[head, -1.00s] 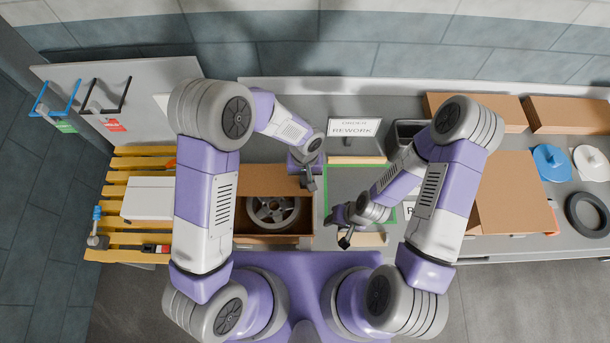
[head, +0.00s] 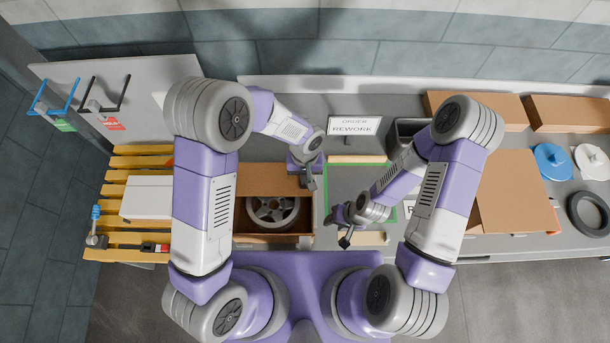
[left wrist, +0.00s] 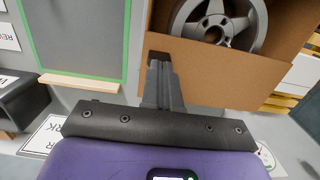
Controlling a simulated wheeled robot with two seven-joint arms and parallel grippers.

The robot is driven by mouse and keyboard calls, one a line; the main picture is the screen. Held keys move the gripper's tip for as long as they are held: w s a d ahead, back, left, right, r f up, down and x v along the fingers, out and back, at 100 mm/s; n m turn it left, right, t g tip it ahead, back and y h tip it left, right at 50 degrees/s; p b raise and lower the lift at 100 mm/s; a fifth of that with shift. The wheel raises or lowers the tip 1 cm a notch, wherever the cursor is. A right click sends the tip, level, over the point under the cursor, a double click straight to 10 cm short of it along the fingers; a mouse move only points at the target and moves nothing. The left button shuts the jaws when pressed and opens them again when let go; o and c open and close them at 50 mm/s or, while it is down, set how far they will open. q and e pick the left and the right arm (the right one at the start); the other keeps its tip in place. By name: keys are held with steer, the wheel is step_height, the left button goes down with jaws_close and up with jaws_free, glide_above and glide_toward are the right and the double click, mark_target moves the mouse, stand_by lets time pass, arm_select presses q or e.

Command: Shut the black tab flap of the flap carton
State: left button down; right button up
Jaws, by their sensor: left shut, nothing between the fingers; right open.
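The flap carton (head: 273,239) is an open brown box on the bench in front of me, with a grey wheel (head: 272,210) inside. A brown panel (head: 270,179) covers its far part; the wheel shows in front of it. In the left wrist view, a brown carton panel (left wrist: 230,75) lies beside and behind my fingers, with the wheel (left wrist: 218,22) beyond. My left gripper (head: 308,181) is shut and empty at the carton's far right corner; contact is unclear. My right gripper (head: 338,230) is open and empty, right of the carton.
A green-outlined area (head: 327,178) lies right of the carton, with a rework sign (head: 354,128) behind it. A larger brown box (head: 515,195) stands farther right. A yellow slatted pallet (head: 120,182) with a white box (head: 148,198) is at left.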

arm_select(q)
steer(key=shift+r+p, duration=0.3)
steer(key=shift+r, duration=0.35)
step_height(320, 180, up, 3)
steer(key=shift+f+p, duration=0.1)
steer(key=shift+p, duration=0.75)
step_height(320, 180, up, 10)
steer(key=shift+b, duration=0.4)
steer(key=shift+s, duration=0.1)
